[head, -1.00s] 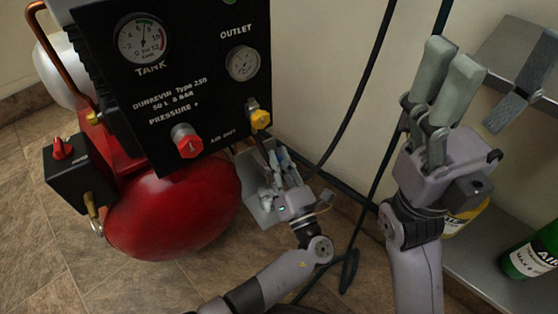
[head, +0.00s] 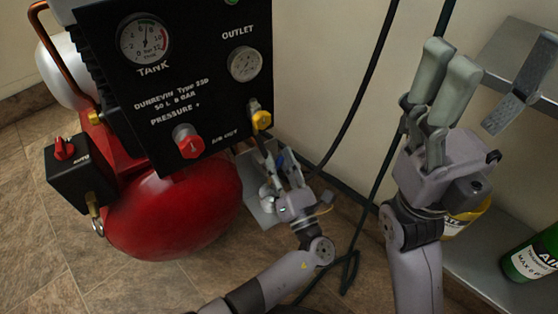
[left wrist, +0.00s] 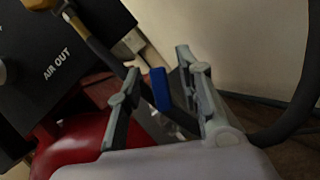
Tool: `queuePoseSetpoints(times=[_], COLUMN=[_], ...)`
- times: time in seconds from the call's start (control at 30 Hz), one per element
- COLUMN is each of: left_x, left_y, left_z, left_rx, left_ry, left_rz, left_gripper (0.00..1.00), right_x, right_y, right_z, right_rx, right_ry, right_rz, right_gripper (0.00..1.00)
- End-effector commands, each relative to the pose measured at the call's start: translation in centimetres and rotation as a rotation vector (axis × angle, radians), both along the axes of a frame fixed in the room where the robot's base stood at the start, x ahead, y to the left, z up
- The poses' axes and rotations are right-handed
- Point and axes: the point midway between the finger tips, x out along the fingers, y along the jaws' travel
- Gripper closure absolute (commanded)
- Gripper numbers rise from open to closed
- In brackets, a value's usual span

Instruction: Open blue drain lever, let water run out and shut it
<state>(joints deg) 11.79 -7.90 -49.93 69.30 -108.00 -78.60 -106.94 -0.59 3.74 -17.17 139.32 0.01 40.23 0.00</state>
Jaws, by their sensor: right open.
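The blue drain lever (left wrist: 160,88) stands upright in the left wrist view, low beside the red tank (left wrist: 75,140). My left gripper (left wrist: 156,62) is open, with one finger on each side of the lever; contact cannot be made out. In the head view my left gripper (head: 277,155) reaches down to the right of the red tank (head: 170,212), below the yellow air-out fitting. A little blue shows between its fingers there. The valve under the lever is mostly hidden. My right gripper (head: 449,62) is open and empty, pointing up at the right.
The black panel (head: 185,120) carries a tank gauge (head: 144,40), an outlet gauge (head: 243,64) and a red knob (head: 188,140). A dark hose (left wrist: 100,52) crosses close by the left fingers. Grey shelves (head: 478,258) with bottles stand at the right.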

Motion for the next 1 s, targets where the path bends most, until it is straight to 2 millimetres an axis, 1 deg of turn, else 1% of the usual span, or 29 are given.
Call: queuePoseSetpoints(times=[0.17, 0.27, 0.5, 0.6, 0.77, 1.0], left_x=[0.0, 0.0, 0.0, 0.0, 0.0, 0.0], left_y=[0.0, 0.1, 0.0, 0.0, 0.0, 0.0], left_z=[1.2, 2.8, 7.4, 8.8, 9.8, 10.0], left_rx=[-0.003, -0.004, -0.004, -0.004, -0.001, 0.0], left_ry=[-0.002, -0.003, -0.001, -0.001, 0.001, 0.001], left_rz=[0.001, 0.0, 0.0, 0.0, 0.0, 0.001], left_gripper=[0.67, 0.67, 0.67, 0.67, 0.67, 0.67], right_x=[-0.1, -0.1, -0.1, -0.1, -0.1, -0.1], right_y=[0.0, 0.0, 0.0, 0.0, 0.0, 0.0], right_z=[0.1, 0.1, 0.1, 0.1, 0.1, 0.1], right_rx=[0.001, 0.0, -0.001, -0.001, -0.001, -0.002], right_ry=[-0.005, -0.005, -0.007, -0.007, -0.008, -0.008], right_rz=[-0.001, 0.0, 0.0, 0.0, 0.001, 0.001], right_gripper=[0.31, 0.31, 0.31, 0.31, 0.31, 0.31])
